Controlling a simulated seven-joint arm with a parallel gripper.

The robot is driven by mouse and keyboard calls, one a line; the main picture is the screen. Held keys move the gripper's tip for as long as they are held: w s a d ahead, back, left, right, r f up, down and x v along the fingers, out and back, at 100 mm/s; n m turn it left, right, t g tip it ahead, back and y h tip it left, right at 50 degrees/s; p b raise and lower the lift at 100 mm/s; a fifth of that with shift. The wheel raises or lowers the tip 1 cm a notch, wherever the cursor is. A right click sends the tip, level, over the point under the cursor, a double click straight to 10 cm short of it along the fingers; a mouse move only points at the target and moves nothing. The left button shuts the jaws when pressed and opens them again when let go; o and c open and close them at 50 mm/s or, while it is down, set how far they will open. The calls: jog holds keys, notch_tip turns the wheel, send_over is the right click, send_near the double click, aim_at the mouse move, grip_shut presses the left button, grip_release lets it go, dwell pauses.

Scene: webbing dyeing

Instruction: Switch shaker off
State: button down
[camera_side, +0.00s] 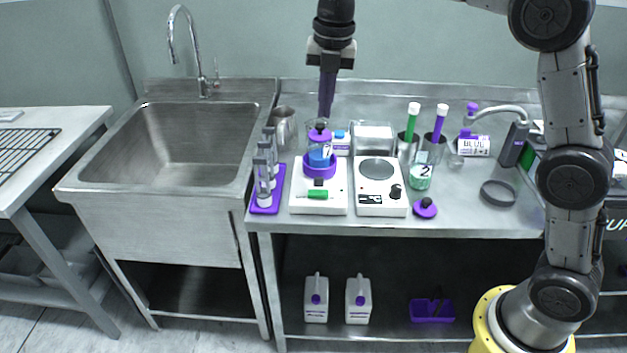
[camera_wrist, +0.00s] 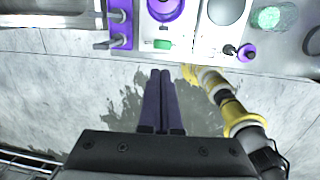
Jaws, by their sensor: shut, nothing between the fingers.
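The shaker (camera_side: 304,208) is a white box on the steel bench with a purple round holder (camera_side: 319,170) on top and a blue-filled beaker in it. A green switch (camera_side: 317,194) is on its front; it also shows in the wrist view (camera_wrist: 162,44). I cannot tell the switch's position. My gripper (camera_side: 326,114) has long dark purple fingers pointing down, shut and empty, high above the shaker in the side view. In the wrist view the fingertips (camera_wrist: 160,74) show over the floor, short of the bench edge and in line with the switch, touching nothing.
A hotplate (camera_side: 376,208) with a black knob stands right of the shaker. A purple lid (camera_side: 425,208) and a beaker marked 2 (camera_side: 420,181) are further right. The bench front strip is clear.

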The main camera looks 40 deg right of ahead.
jog(key=g, duration=0.1)
send_over(321, 192)
jog(key=w+a, duration=0.1)
notch_tip(321, 192, down, 6)
jog(key=r, duration=0.1)
jog(key=shift+w+f, duration=0.15)
jog(key=shift+f, duration=0.05)
notch_tip(321, 192, down, 14)
jog(key=shift+f, duration=0.1)
dwell(0.5)
jog(key=shift+w+a+f+g+h, duration=0.15)
jog(key=shift+f+g+h, duration=0.1)
jog(key=shift+g+h, duration=0.15)
jog(key=shift+s, duration=0.2)
jog(key=shift+s+d+r, duration=0.1)
jog(key=shift+s+d, duration=0.45)
jog(key=shift+d, duration=0.1)
